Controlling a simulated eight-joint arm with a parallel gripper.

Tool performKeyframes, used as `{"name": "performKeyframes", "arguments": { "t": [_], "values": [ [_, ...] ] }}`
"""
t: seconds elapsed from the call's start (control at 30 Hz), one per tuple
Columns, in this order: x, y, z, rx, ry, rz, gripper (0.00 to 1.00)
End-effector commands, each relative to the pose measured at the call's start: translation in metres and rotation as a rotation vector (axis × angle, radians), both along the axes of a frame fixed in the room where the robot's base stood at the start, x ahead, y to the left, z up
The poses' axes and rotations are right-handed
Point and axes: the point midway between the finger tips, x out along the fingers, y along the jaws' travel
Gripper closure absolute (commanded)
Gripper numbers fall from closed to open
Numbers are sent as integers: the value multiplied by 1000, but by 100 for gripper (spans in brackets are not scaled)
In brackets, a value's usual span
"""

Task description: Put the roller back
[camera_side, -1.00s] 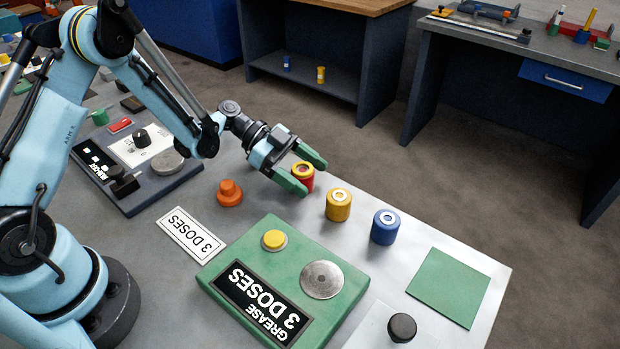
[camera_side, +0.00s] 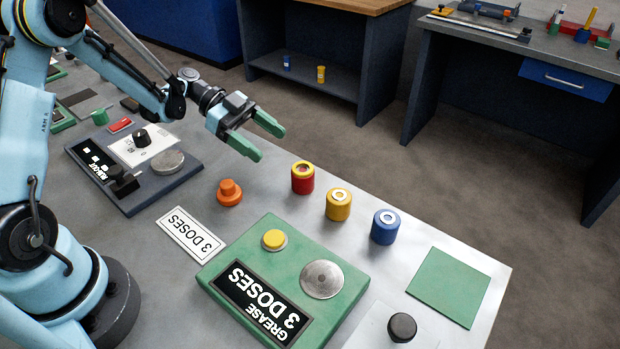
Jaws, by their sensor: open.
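Three rollers stand upright in a row on the grey bench: a red one (camera_side: 302,180) with a yellow top rim, a yellow one (camera_side: 338,206) and a blue one (camera_side: 385,228). My gripper (camera_side: 267,140) is open and empty, its green fingers apart. It hangs above the bench, up and to the left of the red roller, and does not touch it. A flat green square (camera_side: 448,287) lies bare near the bench's right edge.
A green grease unit (camera_side: 225,266) with a yellow button (camera_side: 274,239) and a round metal plate (camera_side: 321,279) is in front. An orange knob (camera_side: 229,192), a "3 DOSES" card (camera_side: 191,234), a dark control panel (camera_side: 128,196) and a black knob (camera_side: 402,327) also stand on the bench.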

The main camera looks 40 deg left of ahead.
Motion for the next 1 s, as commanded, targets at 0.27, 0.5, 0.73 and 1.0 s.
{"name": "performKeyframes", "arguments": {
  "t": [0.27, 0.5, 0.73, 1.0],
  "values": [
    [-3, 3, 14, 39, 70, 45, 20],
    [-16, -18, 37, 209, 327, 284, 20],
    [-44, -28, 54, 354, 489, 584, 20],
    [-83, -24, 66, 436, 531, 953, 20]
  ]
}}
